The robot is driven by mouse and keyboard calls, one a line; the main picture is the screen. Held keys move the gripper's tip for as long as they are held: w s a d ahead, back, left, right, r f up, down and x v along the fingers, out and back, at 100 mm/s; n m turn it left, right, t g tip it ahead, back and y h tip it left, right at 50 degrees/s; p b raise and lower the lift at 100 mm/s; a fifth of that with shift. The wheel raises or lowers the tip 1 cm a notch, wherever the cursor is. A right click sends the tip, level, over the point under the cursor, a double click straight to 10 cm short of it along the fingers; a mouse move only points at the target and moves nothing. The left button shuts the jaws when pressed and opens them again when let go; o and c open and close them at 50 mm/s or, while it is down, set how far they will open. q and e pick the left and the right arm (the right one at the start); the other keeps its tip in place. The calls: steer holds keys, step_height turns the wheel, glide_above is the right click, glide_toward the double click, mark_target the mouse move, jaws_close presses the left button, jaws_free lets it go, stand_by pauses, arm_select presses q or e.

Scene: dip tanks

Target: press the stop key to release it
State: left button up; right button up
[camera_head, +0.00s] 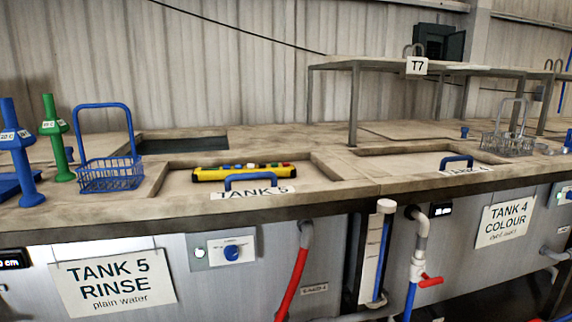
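A yellow control box (242,172) with a row of small coloured keys along its top lies on the lid of tank 5, behind the lid's blue handle (251,181). The keys are too small to read, so I cannot tell for sure which is the stop key or whether it is pressed in. Neither of my grippers is in view.
A blue wire basket (110,174) stands left of the box, beside green (58,140) and blue (19,155) upright tools. Tank 4 has a blue handle (456,161). A grey basket (508,143) stands far right. A raised shelf (380,62) stands behind.

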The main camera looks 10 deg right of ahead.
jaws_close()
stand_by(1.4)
